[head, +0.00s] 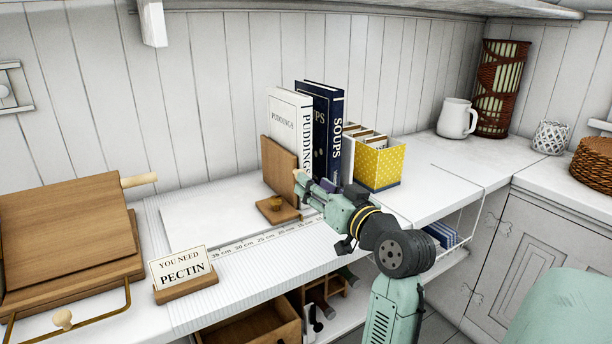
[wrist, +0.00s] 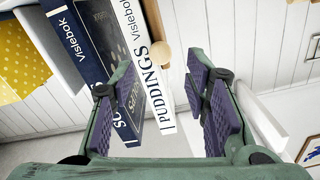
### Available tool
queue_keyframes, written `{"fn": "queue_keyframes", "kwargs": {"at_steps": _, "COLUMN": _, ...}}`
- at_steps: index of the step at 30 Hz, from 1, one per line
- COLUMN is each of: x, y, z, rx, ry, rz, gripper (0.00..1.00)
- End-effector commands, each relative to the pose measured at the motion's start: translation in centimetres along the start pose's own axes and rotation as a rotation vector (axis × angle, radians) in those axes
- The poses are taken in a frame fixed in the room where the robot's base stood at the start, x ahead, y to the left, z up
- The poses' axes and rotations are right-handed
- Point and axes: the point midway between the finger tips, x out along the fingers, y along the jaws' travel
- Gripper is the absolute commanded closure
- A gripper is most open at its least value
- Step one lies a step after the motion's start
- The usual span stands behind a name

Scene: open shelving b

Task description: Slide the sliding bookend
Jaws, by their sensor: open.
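The sliding bookend (head: 279,163) is a wooden upright panel with a flat foot (head: 278,211) bearing a darker knob. It stands left of the white PUDDINGS book (head: 290,118) and the dark blue SOUPS book (head: 327,130). A pale round knob (head: 298,174) shows at its front edge, and also in the wrist view (wrist: 160,54). My gripper (head: 307,185) is open in front of the books, close to this knob. In the wrist view my gripper (wrist: 152,88) has the knob beyond and between its spread fingers. Contact cannot be told.
A yellow dotted box (head: 380,167) stands right of the books. A printed scale (head: 265,239) runs along the shelf front. The board (head: 205,213) left of the bookend is clear. A PECTIN sign (head: 184,270) and wooden case (head: 65,235) stand farther left.

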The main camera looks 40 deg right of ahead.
Motion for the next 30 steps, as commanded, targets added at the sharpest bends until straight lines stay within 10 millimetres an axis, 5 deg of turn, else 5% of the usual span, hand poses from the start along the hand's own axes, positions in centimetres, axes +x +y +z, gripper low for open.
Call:
{"fn": "queue_keyframes", "kwargs": {"at_steps": 9, "x": 4.1, "y": -0.1, "z": -0.1, "rx": -0.001, "ry": 0.000, "rz": -0.001, "gripper": 0.57}}
{"fn": "queue_keyframes", "kwargs": {"at_steps": 19, "x": 4.5, "y": 0.0, "z": 0.0, "rx": -0.002, "ry": 0.001, "rz": 0.000, "gripper": 0.57}}
{"fn": "queue_keyframes", "kwargs": {"at_steps": 30, "x": 4.5, "y": 0.0, "z": 0.0, "rx": -0.002, "ry": 0.001, "rz": 0.000, "gripper": 0.81}}
